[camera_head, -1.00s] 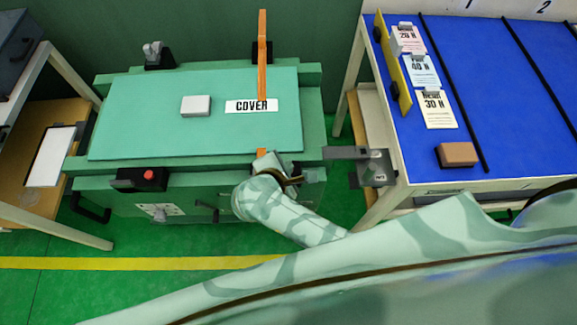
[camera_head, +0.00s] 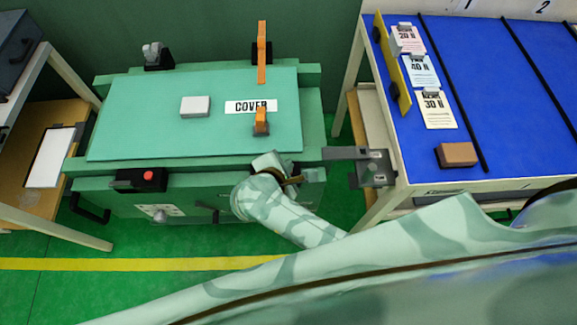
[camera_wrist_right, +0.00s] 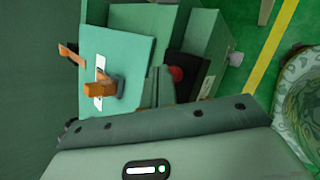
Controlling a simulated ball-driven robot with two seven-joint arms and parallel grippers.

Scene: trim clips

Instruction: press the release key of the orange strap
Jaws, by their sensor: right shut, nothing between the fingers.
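The orange strap (camera_head: 262,62) is in two parts in the head view. One stands at the cover's back edge. The release key cannot be made out; my gripper hides that part of the front. My left gripper is out of view.
A black box with a red button (camera_head: 148,175) is on the front of the case, left of my gripper. A grey bracket (camera_head: 350,153) sticks out at right. A blue-topped table (camera_head: 480,100) stands right. A white block (camera_head: 195,106) lies on the cover.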

